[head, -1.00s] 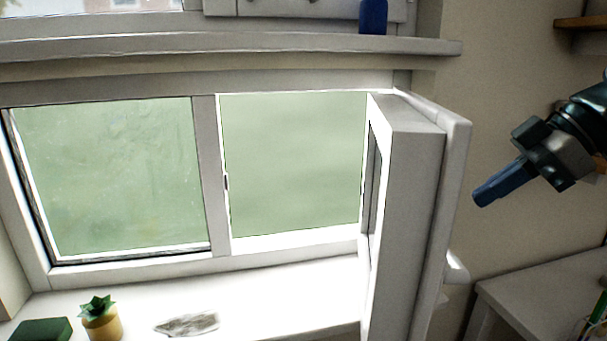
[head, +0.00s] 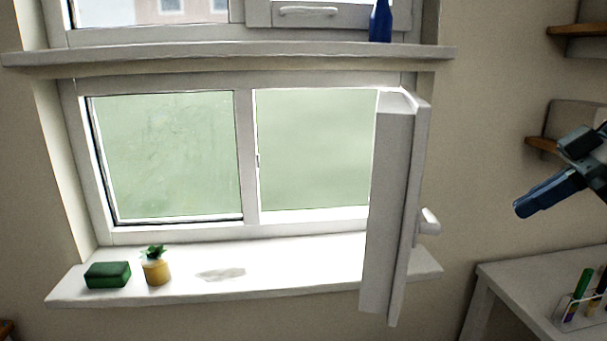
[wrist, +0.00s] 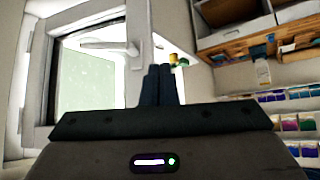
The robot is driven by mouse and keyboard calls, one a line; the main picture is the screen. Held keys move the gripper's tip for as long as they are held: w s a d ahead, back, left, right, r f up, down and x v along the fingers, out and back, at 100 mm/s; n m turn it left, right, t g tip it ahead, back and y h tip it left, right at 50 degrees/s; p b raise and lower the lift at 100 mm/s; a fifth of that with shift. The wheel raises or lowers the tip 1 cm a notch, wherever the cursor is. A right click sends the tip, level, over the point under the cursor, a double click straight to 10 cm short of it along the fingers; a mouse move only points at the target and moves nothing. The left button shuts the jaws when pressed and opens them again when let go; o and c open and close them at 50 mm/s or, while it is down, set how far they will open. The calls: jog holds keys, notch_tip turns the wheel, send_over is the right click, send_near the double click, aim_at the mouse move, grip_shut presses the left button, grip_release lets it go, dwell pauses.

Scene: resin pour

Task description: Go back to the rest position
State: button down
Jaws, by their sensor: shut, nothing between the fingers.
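My gripper (head: 518,208) is at the right of the head view, in the air to the right of the open window sash (head: 388,200). Its blue fingers are together and empty, pointing left and slightly down. The wrist view also shows the closed fingers (wrist: 158,86) in the middle. The sash swings out into the room and has a white handle (head: 429,221) on its right side. My gripper is apart from the sash and touches nothing.
The sill (head: 310,270) bears a green block (head: 107,275), a potted plant (head: 156,271) and a flat greyish patch (head: 221,274). A blue bottle (head: 380,22) stands on the upper ledge. A table (head: 520,285) with a pen holder is at lower right. Shelves (wrist: 250,36) show in the wrist view.

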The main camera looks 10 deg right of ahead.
jog(key=w+a+f+m+g+h, duration=0.15)
jog(key=a+f+m, duration=0.25)
jog(key=a+f, duration=0.55)
jog(key=w+a+f+m+h, duration=0.3)
jog(key=a+f+m, duration=0.1)
jog(key=a+f, duration=0.5)
jog(key=s+a+f+m+h, duration=0.1)
jog(key=f, duration=0.5)
jog(key=s+a+f+m+h, duration=0.1)
jog(key=s+f+m, duration=0.1)
jog(key=f, duration=0.4)
jog(key=shift+a+g, duration=0.3)
jog(key=shift+g, duration=0.05)
jog(key=shift+f+h, duration=0.1)
jog(key=shift+h, duration=0.15)
